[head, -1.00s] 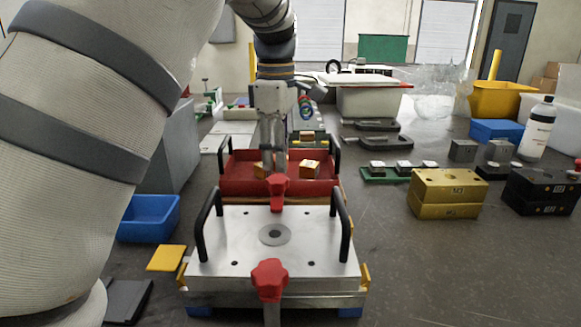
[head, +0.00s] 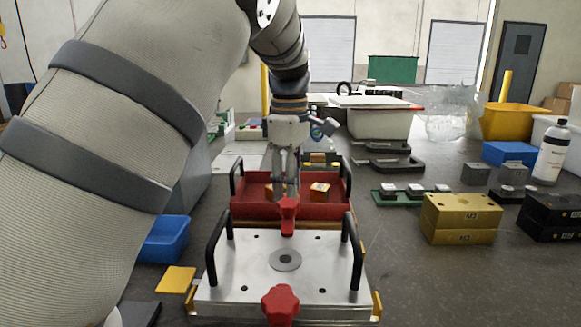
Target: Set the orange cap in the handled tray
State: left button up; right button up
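The handled tray is red with black handles at its ends; its front wall (head: 258,211) shows in the head view behind a silver plate. Two small orange blocks or caps are inside: one on the right with a pale top (head: 319,191), and one on the left (head: 269,192), partly hidden by a finger. I cannot tell which is the orange cap. My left gripper (head: 285,192) points down into the tray between them. Its fingertips are partly hidden by a red knob, so its grip is unclear. My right gripper is out of view.
The silver plate (head: 323,262) with black handles and red knobs (head: 280,304) stands in front. Gold blocks (head: 460,218) and black blocks (head: 552,212) are at right. A blue bin (head: 165,240) is at left. Bare table lies right of the plate.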

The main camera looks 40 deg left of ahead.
pick_arm(q)
notch_tip(320, 180, up, 11)
jog(key=shift+s+f+b, duration=0.2)
jog(key=shift+b, duration=0.15)
jog(key=shift+d+f, duration=0.1)
